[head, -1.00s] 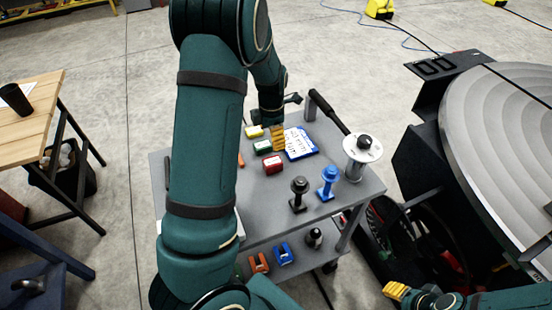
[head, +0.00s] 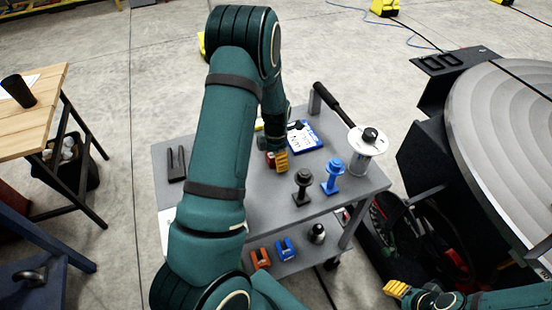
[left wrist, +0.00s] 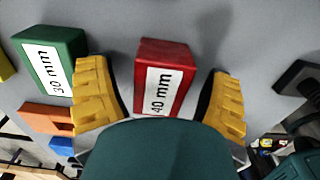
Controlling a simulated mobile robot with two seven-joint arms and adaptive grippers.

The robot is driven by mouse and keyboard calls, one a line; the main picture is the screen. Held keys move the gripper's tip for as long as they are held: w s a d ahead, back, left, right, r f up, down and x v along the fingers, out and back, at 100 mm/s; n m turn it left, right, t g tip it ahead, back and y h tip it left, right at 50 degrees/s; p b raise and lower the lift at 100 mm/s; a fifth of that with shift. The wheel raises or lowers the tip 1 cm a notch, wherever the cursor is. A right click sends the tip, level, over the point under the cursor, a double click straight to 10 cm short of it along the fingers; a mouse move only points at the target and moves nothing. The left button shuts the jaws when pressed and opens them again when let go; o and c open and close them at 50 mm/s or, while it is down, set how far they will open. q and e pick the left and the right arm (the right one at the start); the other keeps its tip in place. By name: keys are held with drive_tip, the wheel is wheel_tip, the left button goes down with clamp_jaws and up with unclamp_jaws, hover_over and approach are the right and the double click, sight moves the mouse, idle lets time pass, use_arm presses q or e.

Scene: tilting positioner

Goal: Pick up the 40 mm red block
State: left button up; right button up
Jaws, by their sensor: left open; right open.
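The red block (left wrist: 165,75) labelled "40 mm" lies on the grey cart top, between the two yellow fingertips of my open left gripper (left wrist: 160,98) in the left wrist view. A gap shows on each side of the block, wider on the right. In the head view my left gripper (head: 277,160) is at the red block (head: 269,158), which is partly hidden by it. A green block (left wrist: 48,58) labelled "30 mm" stands just left of the left finger. My right gripper (head: 397,290) is low at the right, away from the cart; its jaws look small there.
An orange block (left wrist: 45,118) lies near the green one. A large round positioner table (head: 510,140) stands at the right.

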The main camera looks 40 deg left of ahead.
use_arm(q)
drive_tip(key=shift+f, duration=0.3)
clamp_jaws()
drive_tip(key=shift+r, duration=0.1)
